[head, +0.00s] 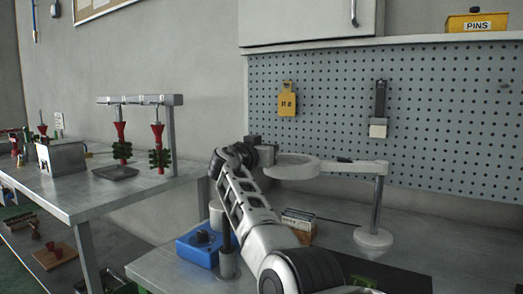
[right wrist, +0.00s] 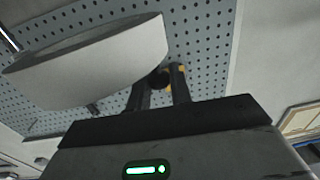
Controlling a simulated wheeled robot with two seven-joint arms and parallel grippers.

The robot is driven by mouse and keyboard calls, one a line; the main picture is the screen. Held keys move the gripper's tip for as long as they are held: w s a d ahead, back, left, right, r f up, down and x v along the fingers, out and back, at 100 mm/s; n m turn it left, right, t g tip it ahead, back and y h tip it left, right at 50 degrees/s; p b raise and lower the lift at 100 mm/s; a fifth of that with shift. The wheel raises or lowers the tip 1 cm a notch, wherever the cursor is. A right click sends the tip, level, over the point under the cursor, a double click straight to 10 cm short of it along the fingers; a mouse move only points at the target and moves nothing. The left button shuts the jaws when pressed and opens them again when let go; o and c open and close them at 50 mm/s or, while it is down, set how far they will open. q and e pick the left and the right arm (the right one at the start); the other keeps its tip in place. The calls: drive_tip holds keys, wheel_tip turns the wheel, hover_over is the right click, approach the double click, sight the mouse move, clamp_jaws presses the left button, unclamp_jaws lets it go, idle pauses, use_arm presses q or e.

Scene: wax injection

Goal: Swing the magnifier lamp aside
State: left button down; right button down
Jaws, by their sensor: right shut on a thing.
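The magnifier lamp has a pale ring-shaped head (head: 292,174), a horizontal arm (head: 362,167) and a grey upright post (head: 377,205) on a round white base (head: 373,238). My right gripper (head: 268,155) is at the left end of the ring head. In the right wrist view, the white head (right wrist: 90,65) fills the upper left, and the gripper's dark fingers (right wrist: 160,85) are shut on a small dark round knob (right wrist: 157,79) beside it. The fingers partly hide the knob. My left gripper is not in view.
A blue box (head: 198,247) with a dark knob and a holder of cards (head: 299,222) stand below the lamp head. A pegboard (head: 440,110) with a yellow tag (head: 287,100) rises behind. A side table (head: 110,195) with red-and-green pieces on a rack stands left.

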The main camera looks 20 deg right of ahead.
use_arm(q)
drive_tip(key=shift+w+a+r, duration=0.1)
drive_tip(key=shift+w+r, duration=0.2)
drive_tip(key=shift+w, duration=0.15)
use_arm(e)
drive_tip(key=shift+w+d, duration=0.2)
drive_tip(key=shift+w, duration=0.2)
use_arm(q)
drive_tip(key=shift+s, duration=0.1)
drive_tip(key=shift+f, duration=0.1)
use_arm(e)
drive_tip(key=c, duration=1.3)
unclamp_jaws()
drive_tip(key=shift+s+a, duration=0.3)
drive_tip(key=shift+a, duration=0.15)
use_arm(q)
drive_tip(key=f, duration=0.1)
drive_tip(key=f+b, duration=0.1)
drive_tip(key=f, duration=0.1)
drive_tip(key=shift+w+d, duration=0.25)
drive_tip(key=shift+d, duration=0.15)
use_arm(e)
drive_tip(key=v, duration=1.5)
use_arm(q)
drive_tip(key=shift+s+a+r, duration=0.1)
use_arm(e)
drive_tip(key=shift+w+r, duration=0.1)
drive_tip(key=shift+w, duration=0.1)
